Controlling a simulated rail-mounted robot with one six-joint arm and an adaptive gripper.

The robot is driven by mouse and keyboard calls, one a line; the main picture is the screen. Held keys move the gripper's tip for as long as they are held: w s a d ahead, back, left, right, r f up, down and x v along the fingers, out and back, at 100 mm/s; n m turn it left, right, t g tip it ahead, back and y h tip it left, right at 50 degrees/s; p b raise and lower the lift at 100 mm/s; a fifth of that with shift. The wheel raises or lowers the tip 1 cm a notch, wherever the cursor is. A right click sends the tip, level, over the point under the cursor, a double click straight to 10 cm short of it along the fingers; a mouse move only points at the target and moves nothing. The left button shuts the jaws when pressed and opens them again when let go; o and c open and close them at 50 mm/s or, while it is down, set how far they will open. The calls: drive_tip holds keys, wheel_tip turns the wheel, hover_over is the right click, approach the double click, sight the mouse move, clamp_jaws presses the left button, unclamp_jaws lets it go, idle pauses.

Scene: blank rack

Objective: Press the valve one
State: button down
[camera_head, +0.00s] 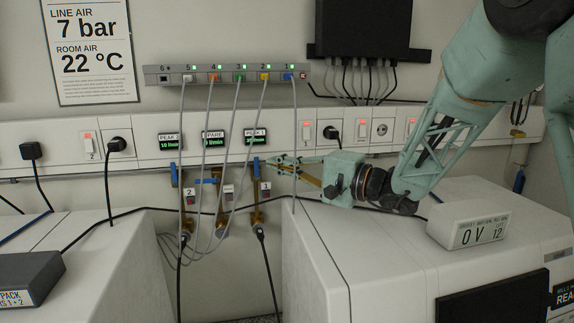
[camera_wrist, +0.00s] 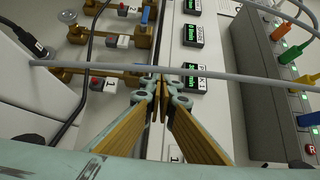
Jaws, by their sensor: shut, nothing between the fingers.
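Valve one is a brass fitting (camera_head: 256,205) with a blue handle and a tag marked 1 (camera_head: 265,190), at the right end of the row of valves below the displays. In the wrist view, its tag with a red part (camera_wrist: 103,83) is left of my fingertips. My gripper (camera_head: 272,160) is shut and empty, pointing left, and its tips appear close to the blue handle. In the wrist view my gripper (camera_wrist: 157,77) has its tips together beside the brass pipe (camera_wrist: 130,76). Contact cannot be told. The fingers hide part of the valve.
A grey cable (camera_wrist: 240,77) crosses the wrist view right by my fingertips. More grey cables (camera_head: 212,130) hang from the port strip (camera_head: 226,75). Other valves (camera_head: 190,195) stand to the left. White cabinets (camera_head: 345,245) lie below my gripper.

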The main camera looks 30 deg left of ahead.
drive_tip(key=shift+a, duration=1.1)
